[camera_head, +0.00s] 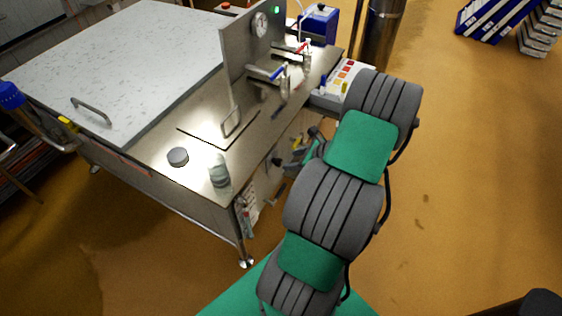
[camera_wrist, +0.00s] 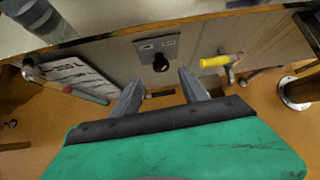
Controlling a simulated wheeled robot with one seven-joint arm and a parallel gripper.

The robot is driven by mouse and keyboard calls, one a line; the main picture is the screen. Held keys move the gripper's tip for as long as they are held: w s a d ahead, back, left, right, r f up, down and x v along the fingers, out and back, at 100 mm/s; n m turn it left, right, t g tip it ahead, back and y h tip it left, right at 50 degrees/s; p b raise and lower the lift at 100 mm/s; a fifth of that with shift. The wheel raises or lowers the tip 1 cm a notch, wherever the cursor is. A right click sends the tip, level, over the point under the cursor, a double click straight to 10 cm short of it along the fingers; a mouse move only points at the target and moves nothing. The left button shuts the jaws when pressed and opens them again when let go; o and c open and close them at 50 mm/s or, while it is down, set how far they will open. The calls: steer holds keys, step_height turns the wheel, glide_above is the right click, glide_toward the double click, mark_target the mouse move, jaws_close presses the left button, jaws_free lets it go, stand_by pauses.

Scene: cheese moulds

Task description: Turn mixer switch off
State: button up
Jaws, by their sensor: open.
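In the wrist view, a black rotary knob (camera_wrist: 161,64) sits on a small grey plate (camera_wrist: 172,46) with two small labels above it, on the side panel below the steel worktop. It looks like the mixer switch. My gripper (camera_wrist: 160,77) is open, with one finger on each side of the knob's line and nothing between them. The knob appears just past the fingertips; I cannot tell how far. In the head view, my gripper is mostly hidden behind my arm beside the table's side, and the knob does not show.
A yellow-handled tool (camera_wrist: 215,61) hangs right of the plate. A white printed sheet (camera_wrist: 78,78) is on the left. A jar (camera_head: 219,171) and a dark round lid (camera_head: 178,156) stand on the steel worktop (camera_head: 200,130).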

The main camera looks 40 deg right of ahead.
mark_target(281, 161)
steer(key=shift+m, duration=0.4)
steer(key=x, duration=0.8)
steer(key=shift+d, duration=0.1)
steer(key=shift+r, duration=0.1)
jaws_close()
